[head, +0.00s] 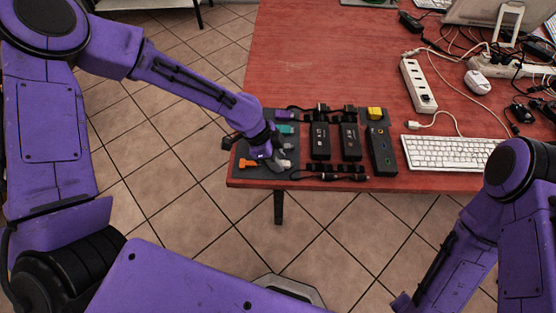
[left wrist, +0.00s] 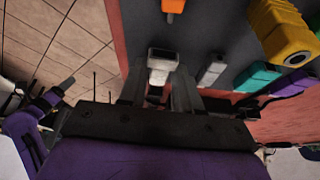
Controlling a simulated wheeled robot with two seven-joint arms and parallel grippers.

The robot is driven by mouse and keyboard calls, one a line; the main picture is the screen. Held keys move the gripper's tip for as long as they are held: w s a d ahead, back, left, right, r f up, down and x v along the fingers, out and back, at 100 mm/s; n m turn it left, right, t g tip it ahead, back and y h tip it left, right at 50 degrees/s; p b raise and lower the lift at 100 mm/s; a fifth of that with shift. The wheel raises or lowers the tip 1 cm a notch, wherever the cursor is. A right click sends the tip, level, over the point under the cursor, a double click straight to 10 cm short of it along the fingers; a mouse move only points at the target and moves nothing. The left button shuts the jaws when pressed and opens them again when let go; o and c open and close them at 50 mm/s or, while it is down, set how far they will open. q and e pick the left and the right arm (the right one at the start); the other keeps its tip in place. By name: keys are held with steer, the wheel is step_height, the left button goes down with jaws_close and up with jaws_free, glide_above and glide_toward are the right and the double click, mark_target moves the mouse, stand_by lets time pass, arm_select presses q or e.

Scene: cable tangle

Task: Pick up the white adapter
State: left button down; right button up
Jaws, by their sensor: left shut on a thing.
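The white adapter (left wrist: 162,58) shows in the left wrist view between the two fingers of my left gripper (left wrist: 158,88), which is shut on it. In the head view my left gripper (head: 272,158) is low over the dark mat (head: 246,150) at the table's front left corner. There the wrist and fingers hide most of the adapter. A grey adapter (left wrist: 212,70) lies just right of the fingers in the left wrist view. My right arm shows at the lower right of the head view, but its gripper is out of view.
Black boxes (head: 320,140) and short cables stand to the right. A white keyboard (head: 450,153) and power strip (head: 418,86) lie farther right.

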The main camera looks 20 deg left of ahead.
mark_target(285, 164)
arm_select(q)
steer(key=r, duration=0.3)
steer(key=shift+s+d+r, duration=0.15)
steer(key=shift+s+d, duration=0.05)
steer(key=s+d+r, duration=0.6)
steer(key=s+r, duration=0.3)
steer(key=s, duration=0.3)
